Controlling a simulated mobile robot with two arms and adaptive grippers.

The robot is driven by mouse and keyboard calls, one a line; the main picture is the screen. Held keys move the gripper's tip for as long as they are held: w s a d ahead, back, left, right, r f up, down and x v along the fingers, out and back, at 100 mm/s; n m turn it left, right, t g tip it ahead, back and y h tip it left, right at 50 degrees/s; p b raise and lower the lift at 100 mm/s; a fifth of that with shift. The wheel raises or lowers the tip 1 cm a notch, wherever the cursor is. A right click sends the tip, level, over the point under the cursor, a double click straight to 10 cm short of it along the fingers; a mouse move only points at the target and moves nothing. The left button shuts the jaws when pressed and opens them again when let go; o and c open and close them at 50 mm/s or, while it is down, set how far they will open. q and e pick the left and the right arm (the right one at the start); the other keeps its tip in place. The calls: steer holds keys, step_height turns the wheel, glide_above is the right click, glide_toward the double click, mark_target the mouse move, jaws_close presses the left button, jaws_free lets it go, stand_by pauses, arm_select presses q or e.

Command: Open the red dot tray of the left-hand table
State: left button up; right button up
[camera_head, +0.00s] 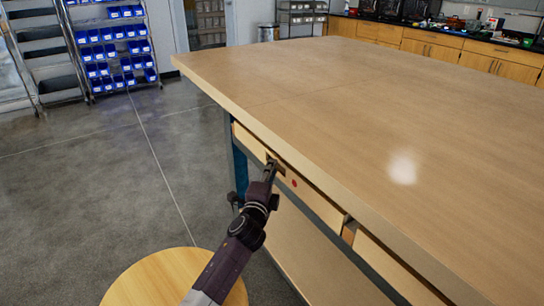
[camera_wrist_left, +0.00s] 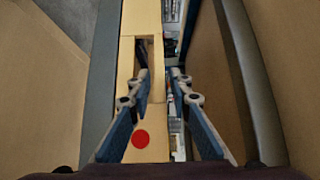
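The red dot tray (camera_head: 318,198) is a light wood drawer under the left long edge of the big table (camera_head: 330,110). A red dot marks its front, and the dot also shows low in the left wrist view (camera_wrist_left: 140,139). A dark gap with small items shows behind the wooden front, so the tray stands partly open. My left gripper (camera_head: 271,168) is at the handle cut-out of the front. In the left wrist view its fingers (camera_wrist_left: 161,75) are apart, with the front's upper edge between their tips. Firm contact cannot be seen. My right gripper is out of view.
A second drawer (camera_head: 390,265) is nearer along the same edge. A round wooden stool (camera_head: 150,280) stands below my left arm. Blue bins (camera_head: 117,45) fill a rack at the back left. The tabletop is bare and the grey floor to the left is clear.

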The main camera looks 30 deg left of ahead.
mark_target(276, 157)
arm_select(q)
steer(key=b+x, duration=0.1)
steer(key=x, duration=0.5)
steer(key=shift+w+f+b, duration=0.1)
steer(key=shift+w+b, duration=0.15)
steer(key=shift+b, duration=0.05)
steer(key=shift+w+a, duration=0.15)
steer(key=shift+w, duration=0.25)
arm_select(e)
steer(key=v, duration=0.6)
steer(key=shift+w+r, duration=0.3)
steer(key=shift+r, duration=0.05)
arm_select(q)
steer(key=shift+c, duration=0.7)
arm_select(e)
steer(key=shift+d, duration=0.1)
arm_select(q)
jaws_close()
